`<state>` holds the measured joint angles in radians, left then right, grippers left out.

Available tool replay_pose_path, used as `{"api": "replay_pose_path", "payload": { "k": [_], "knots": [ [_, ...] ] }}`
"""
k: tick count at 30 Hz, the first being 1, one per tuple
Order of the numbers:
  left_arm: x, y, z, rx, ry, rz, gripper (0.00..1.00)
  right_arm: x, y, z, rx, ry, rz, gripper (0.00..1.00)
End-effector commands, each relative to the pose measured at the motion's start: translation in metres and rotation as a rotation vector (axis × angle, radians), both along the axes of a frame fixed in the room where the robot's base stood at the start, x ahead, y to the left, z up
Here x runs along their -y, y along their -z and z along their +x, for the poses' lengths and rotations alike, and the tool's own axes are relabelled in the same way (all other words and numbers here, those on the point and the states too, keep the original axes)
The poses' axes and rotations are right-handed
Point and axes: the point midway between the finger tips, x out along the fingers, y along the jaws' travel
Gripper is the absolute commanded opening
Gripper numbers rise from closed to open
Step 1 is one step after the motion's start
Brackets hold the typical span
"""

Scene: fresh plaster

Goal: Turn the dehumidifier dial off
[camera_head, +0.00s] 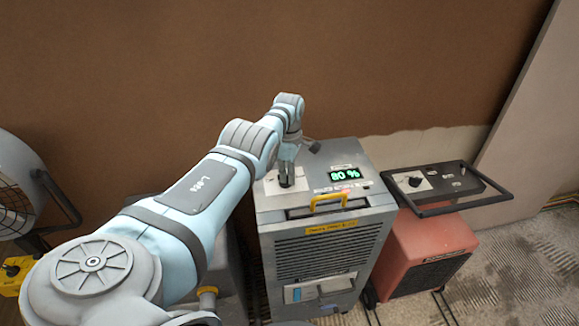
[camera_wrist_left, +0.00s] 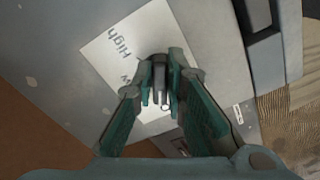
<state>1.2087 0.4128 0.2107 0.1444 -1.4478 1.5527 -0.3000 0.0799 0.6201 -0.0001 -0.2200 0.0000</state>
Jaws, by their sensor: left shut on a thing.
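The grey dehumidifier (camera_head: 330,252) stands in the middle of the head view, with a lit green display (camera_head: 344,174) on its top. Its dial (camera_wrist_left: 160,84) sits on a white label plate (camera_wrist_left: 105,56), where the word "High" and part of another word show in the left wrist view. My left gripper (camera_head: 287,182) reaches down from above onto this plate. In the left wrist view my left gripper (camera_wrist_left: 160,95) has its fingers closed on the dial from both sides. The fingers hide much of the dial and part of the label. My right gripper is not in view.
A red machine (camera_head: 420,250) with a black handle frame (camera_head: 470,206) stands close on the right. A round fan (camera_head: 15,185) is at the far left. The brown wall (camera_head: 400,60) rises close behind the dehumidifier. A yellow handle (camera_head: 328,199) is on its top front edge.

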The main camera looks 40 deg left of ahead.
Motion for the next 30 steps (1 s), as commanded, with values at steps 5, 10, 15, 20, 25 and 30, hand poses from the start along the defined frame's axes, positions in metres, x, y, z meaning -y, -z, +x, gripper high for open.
{"api": "replay_pose_path", "payload": {
  "k": [5, 10, 15, 20, 25, 30],
  "knots": [
    [-0.003, -0.001, 0.0, 0.003, -0.003, 0.006, 0.0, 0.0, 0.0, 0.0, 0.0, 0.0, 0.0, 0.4],
    [-0.003, -0.001, 0.0, 0.002, -0.002, 0.005, 0.24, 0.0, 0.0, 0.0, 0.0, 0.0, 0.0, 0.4],
    [-0.001, -0.001, 0.0, 0.001, -0.001, 0.003, 0.33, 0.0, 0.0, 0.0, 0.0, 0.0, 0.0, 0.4],
    [0.0, -0.001, 0.0, 0.0, 0.001, 0.002, 0.33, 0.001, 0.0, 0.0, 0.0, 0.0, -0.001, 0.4],
    [-0.002, -0.009, 0.002, 0.003, -0.001, 0.002, 0.33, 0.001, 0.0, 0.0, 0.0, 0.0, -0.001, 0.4],
    [-0.002, -0.041, 0.001, 0.005, 0.001, 0.004, 0.33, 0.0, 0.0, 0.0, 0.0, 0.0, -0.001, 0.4]
  ]
}}
